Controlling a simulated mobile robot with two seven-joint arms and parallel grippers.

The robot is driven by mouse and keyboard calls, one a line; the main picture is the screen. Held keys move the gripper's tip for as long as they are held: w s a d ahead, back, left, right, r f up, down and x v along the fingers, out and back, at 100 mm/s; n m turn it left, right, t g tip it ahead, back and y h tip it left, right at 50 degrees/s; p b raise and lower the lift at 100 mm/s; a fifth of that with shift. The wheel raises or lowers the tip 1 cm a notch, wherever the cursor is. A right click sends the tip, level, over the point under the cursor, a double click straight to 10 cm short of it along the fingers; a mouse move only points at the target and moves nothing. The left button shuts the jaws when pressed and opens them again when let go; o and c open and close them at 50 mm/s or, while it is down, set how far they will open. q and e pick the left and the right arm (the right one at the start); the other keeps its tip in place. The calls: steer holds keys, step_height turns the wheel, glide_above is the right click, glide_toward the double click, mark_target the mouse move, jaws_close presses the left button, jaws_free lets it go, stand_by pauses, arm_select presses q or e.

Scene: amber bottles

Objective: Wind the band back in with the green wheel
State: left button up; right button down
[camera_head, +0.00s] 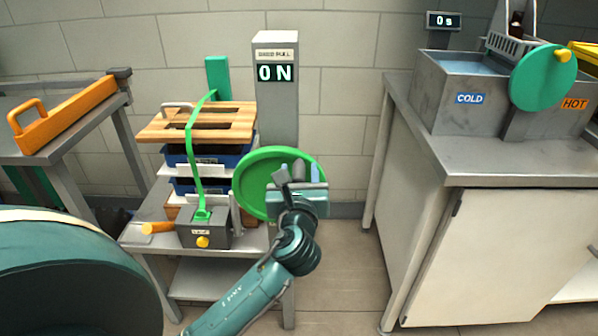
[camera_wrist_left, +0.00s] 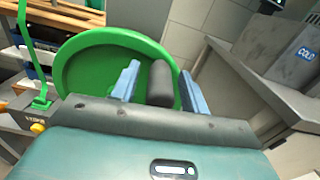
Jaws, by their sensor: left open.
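The green wheel (camera_head: 262,165) is a round dish with a raised rim, facing me beside the stack. It fills the middle of the left wrist view (camera_wrist_left: 85,72). A dark grey knob (camera_wrist_left: 160,83) stands out in front of it. The green band (camera_head: 193,150) runs from a green post (camera_head: 217,78) over the stacked boards and down to a grey box (camera_head: 204,234). My left gripper (camera_head: 301,172) is at the wheel's right side. It is open, with its blue fingers (camera_wrist_left: 160,86) on either side of the knob, apart from it as far as I can tell. My right gripper is not in view.
The stack has a wooden board (camera_head: 205,128) above blue trays (camera_head: 182,187) on a cart. A grey column (camera_head: 276,110) displays "0N". A sink counter (camera_head: 480,155) stands right; floor between is clear.

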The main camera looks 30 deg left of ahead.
arm_select(q)
steer(key=shift+w+a, duration=0.25)
steer(key=shift+w, duration=0.1)
steer(key=shift+c, duration=0.3)
jaws_close()
